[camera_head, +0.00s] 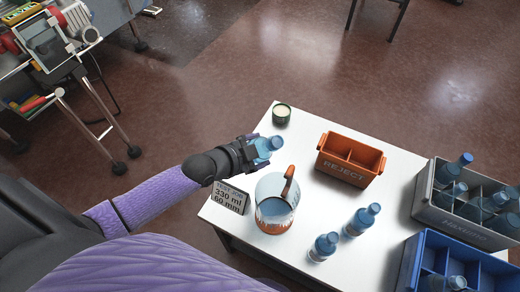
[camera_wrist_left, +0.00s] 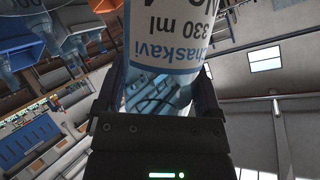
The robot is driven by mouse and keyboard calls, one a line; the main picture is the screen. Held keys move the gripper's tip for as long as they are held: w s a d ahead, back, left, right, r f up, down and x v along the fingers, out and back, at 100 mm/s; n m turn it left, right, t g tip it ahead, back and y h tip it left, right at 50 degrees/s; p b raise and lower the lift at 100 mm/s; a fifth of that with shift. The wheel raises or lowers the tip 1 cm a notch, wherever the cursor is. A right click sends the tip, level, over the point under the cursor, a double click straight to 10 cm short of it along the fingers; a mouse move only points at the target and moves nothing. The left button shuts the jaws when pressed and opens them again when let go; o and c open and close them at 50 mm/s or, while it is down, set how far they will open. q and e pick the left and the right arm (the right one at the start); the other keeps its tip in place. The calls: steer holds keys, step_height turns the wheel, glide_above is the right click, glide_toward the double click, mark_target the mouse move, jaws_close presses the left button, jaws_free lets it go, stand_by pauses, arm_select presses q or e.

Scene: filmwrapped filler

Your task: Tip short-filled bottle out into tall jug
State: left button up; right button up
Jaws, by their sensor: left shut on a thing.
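My left gripper (camera_head: 250,153) is shut on a blue clear bottle (camera_head: 268,147), held above the table's left part. The bottle leans over, its neck end pointing right. In the left wrist view the bottle (camera_wrist_left: 170,45) sits between the fingers, with a white label reading 330 ml; its neck is out of that view. The tall jug (camera_head: 268,190), clear with an orange-brown handle, stands on the table just below and right of the gripper, apart from the bottle. Something bluish shows inside the jug. My right gripper is not in view.
A sign (camera_head: 231,197) reading 330 ml, 60 mm stands left of the jug. An orange REJECT bin (camera_head: 350,172) looks empty. Two bottles (camera_head: 325,246) (camera_head: 361,219) stand in front. Grey (camera_head: 462,222) and blue (camera_head: 412,262) crates with bottles are right.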

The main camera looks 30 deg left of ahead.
arm_select(q)
steer(key=shift+w+a+f+m+y+b, duration=0.15)
steer(key=shift+a+f+m+y+b, duration=0.1)
steer(key=shift+a+m+y, duration=0.15)
steer(key=shift+w+a+f+m+y+b, duration=0.1)
steer(key=shift+a+m+y+b, duration=0.1)
steer(key=shift+a+m+y, duration=0.15)
steer(key=shift+w+a+f+m+t+y+b, duration=0.1)
steer(key=shift+a+f+m+t+y+b, duration=0.2)
steer(key=shift+b, duration=0.2)
steer(key=shift+w+a+f+m+y+b, duration=0.1)
steer(key=shift+a+f+m+y+b, duration=0.45)
steer(key=shift+b, duration=0.6)
steer(key=shift+w+a+f+m+t+y+b, duration=0.15)
steer(key=shift+f+m+t+y+b, duration=0.3)
steer(key=shift+b, duration=0.8)
steer(key=shift+a+f+m+y+b, duration=0.15)
steer(key=shift+f+m+y+b, duration=0.2)
steer(key=shift+f+m, duration=0.1)
steer(key=shift+f+m+t+y+b, duration=0.5)
steer(key=shift+f+m+b, duration=0.15)
steer(key=shift+f, duration=0.1)
steer(key=shift+f+b, duration=0.25)
steer(key=shift+b, duration=0.1)
